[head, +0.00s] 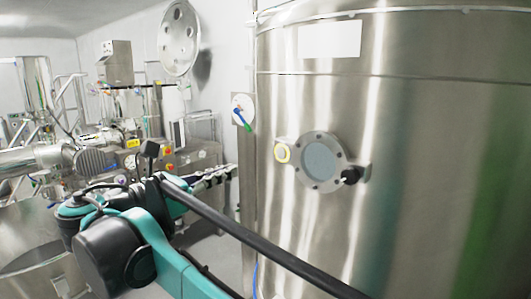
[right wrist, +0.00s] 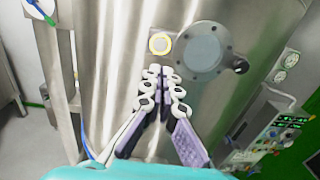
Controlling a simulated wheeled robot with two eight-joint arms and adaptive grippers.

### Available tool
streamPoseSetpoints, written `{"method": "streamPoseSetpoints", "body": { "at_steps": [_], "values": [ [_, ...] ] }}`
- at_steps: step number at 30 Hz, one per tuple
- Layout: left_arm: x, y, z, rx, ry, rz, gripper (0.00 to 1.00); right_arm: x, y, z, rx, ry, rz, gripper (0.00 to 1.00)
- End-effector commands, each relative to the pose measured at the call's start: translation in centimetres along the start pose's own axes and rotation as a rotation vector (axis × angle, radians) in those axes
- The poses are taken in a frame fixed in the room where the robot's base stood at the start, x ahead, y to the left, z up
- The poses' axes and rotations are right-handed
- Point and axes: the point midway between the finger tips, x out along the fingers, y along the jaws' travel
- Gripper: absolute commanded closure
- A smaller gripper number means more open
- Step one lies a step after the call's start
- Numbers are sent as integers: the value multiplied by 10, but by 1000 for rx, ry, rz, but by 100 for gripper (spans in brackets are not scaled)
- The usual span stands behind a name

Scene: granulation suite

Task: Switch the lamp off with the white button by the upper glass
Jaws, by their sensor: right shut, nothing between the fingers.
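The steel tank (head: 430,130) carries a round flanged glass (head: 320,162) with a grey pane. The white button (head: 282,153) in a yellow ring sits just left of the glass. A black knob-like part (head: 350,175) is at the glass's lower right. My right gripper (head: 230,171) is shut and empty, left of and slightly below the button in the head view. In the right wrist view its fingertips (right wrist: 161,72) point at the tank just below the button (right wrist: 159,43), with the glass (right wrist: 202,52) to the upper right. Contact does not show. My left gripper is not in view.
A blue-and-green handled fitting (head: 243,115) is beside the tank's left edge. Steel process equipment (head: 120,120) fills the left background. A control panel (right wrist: 272,128) with gauges stands at the right in the wrist view. The tank front around the button is clear.

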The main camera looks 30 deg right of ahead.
Motion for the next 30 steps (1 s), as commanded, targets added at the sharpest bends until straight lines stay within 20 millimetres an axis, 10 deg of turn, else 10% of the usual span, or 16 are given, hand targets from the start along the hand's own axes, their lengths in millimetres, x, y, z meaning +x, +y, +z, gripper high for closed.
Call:
{"method": "streamPoseSetpoints", "body": {
  "at_steps": [8, 30],
  "values": [
    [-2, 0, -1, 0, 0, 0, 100, 10, -1, 0, 1, 1, -2, 100],
    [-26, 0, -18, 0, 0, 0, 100, 136, -1, 0, 2, 2, -1, 100]
  ]
}}
